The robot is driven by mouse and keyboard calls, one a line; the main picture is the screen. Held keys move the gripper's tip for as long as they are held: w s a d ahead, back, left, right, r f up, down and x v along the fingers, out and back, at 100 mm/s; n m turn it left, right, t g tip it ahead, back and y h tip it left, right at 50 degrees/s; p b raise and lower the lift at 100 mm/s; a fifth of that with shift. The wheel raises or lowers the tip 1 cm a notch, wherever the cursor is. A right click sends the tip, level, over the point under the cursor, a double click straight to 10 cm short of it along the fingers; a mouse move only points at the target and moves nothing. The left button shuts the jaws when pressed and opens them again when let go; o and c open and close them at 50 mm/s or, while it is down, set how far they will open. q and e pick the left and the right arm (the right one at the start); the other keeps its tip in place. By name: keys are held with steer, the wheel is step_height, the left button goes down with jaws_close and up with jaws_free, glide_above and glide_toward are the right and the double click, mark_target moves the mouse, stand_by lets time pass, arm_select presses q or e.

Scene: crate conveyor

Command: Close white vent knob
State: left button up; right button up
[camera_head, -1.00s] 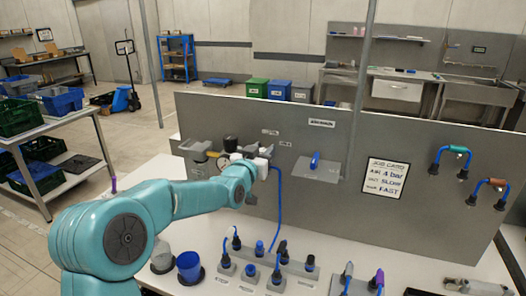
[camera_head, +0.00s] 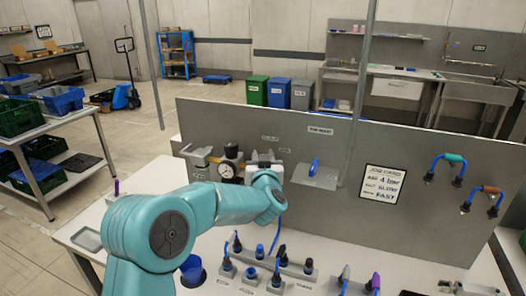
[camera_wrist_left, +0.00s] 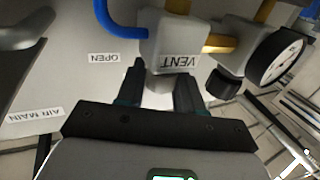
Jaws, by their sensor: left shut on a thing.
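The vent block (camera_wrist_left: 185,42), a pale box marked VENT, shows upside down at the top of the left wrist view. A blue hose enters it on one side and a brass pipe on the other. The white vent knob (camera_wrist_left: 160,86) sticks out below it, partly hidden by the fingers. My left gripper (camera_wrist_left: 161,82) is shut on this knob, one dark finger on each side. In the head view, the vent block (camera_head: 263,158) is on the grey panel, and my own wrist hides most of the gripper there. My right gripper is not in view.
A round pressure gauge (camera_head: 230,170) sits just left of the vent block. An OPEN label (camera_wrist_left: 104,58) is on the panel beside it. A blue handle (camera_head: 314,167) is to the right.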

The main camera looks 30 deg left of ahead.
arm_select(q)
steer(key=shift+r+n+g+y+p, duration=0.2)
steer(key=shift+n+g+y+p, duration=0.15)
steer(key=shift+n+g+y, duration=0.2)
steer(key=o, duration=0.9)
steer(key=shift+f, duration=0.1)
